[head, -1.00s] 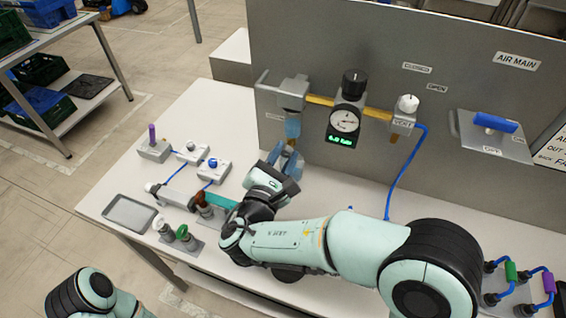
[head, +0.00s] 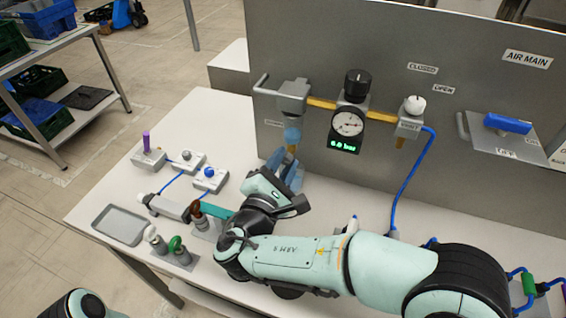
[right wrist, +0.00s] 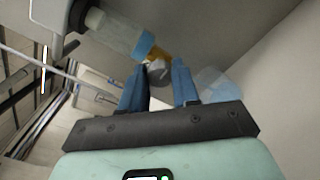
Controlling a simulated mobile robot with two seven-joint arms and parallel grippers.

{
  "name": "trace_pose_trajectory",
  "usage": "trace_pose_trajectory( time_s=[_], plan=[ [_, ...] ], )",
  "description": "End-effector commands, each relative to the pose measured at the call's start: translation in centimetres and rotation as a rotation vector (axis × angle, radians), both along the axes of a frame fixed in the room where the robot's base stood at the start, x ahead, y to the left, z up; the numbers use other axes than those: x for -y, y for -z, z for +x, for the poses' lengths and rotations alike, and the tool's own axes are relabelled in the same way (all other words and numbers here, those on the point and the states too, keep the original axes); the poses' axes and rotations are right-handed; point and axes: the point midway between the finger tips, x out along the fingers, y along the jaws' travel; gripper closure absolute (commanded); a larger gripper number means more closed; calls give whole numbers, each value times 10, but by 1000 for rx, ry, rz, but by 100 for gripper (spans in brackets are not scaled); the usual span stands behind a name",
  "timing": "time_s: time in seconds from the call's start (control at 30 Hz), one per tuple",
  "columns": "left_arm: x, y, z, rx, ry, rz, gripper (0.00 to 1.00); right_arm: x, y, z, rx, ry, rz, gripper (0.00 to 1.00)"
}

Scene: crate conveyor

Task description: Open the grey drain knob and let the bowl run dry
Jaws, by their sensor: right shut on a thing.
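The filter bowl (head: 292,133) hangs under a grey block on the panel. It shows a blue band and amber at its lower end; the right wrist view also shows its clear upper part and blue band (right wrist: 143,46). The grey drain knob (right wrist: 157,68) is at its bottom end, partly hidden by my fingers; it is not clear in the head view. My right gripper (head: 284,162) is just below the bowl, its blue fingers closed on the knob from both sides. My left gripper is out of the picture; only part of my left arm shows.
A gauge (head: 347,124) with a black knob (head: 357,84) and a white knob (head: 415,105) sit right of the bowl. A blue hose runs down from there. Small valves, a cylinder and a grey tray (head: 121,223) stand on the bench's left part. A translucent round object (right wrist: 214,84) is beside the fingers.

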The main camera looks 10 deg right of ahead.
Motion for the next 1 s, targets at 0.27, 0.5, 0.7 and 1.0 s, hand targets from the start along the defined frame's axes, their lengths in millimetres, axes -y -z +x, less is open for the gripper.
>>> trace_pose_trajectory(
  time_s=[0.27, 0.5, 0.7, 1.0],
  plan=[
    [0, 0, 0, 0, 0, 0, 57, 0, 0, 0, -1, -1, 0, 44],
    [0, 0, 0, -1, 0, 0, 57, -2, 0, -3, 0, -1, 0, 44],
    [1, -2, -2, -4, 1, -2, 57, -20, 0, -27, 0, -6, -1, 44],
    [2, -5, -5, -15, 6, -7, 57, -58, 0, -83, 0, -7, -1, 44]
  ],
)
